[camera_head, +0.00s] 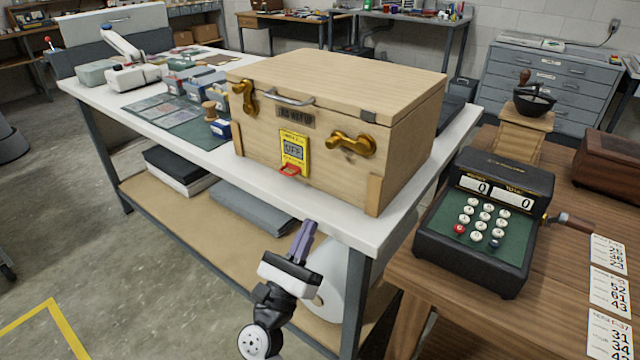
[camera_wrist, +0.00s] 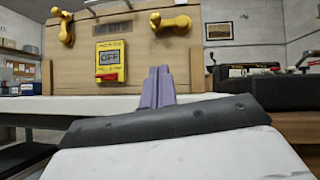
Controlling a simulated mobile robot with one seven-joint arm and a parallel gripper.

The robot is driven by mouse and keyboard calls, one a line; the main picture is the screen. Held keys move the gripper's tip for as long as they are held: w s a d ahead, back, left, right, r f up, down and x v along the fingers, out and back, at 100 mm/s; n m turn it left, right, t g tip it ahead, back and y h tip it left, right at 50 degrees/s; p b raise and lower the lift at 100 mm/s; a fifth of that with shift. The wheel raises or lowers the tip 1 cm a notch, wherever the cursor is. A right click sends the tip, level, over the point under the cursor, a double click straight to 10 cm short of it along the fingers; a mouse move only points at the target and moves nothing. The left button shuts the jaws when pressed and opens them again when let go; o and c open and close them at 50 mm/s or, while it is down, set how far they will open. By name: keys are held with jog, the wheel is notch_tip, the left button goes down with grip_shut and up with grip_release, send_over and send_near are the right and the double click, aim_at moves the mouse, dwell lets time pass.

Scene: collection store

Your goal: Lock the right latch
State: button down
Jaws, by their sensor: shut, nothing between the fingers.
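A pale wooden chest (camera_head: 400,155) with its lid down stands on the white bench. The brass left latch (camera_head: 243,97) stands nearly upright. In the wrist view the right latch (camera_wrist: 170,21) is at top centre and the left latch (camera_wrist: 64,26) at upper left. My gripper (camera_head: 309,224) is shut and empty, in front of and below the chest, apart from it. Its purple fingers (camera_wrist: 157,86) point toward the chest front.
A yellow panel (camera_head: 294,152) reading OFF, with a red lever (camera_head: 289,170), sits between the latches. A metal handle (camera_head: 290,100) projects above. A black adding machine (camera_head: 485,215) stands on the wooden table at right. The bench edge (camera_head: 330,231) is close to my gripper.

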aim_at(329, 148)
jog(key=p+x, duration=0.4)
jog(key=x, duration=0.6)
jog(key=shift+s+r, duration=0.15)
jog(key=shift+r, duration=0.05)
jog(key=shift+w+a+r+p, duration=0.1)
jog(key=shift+w+r+p, duration=0.05)
jog(key=shift+r+p, duration=0.4)
jog(key=shift+w+r+p, duration=0.1)
jog(key=shift+r+p, duration=0.4)
jog(key=shift+r, duration=0.05)
jog(key=shift+w+a+r+p, duration=0.15)
jog(key=shift+r+p, duration=0.25)
jog(key=shift+r, duration=0.2)
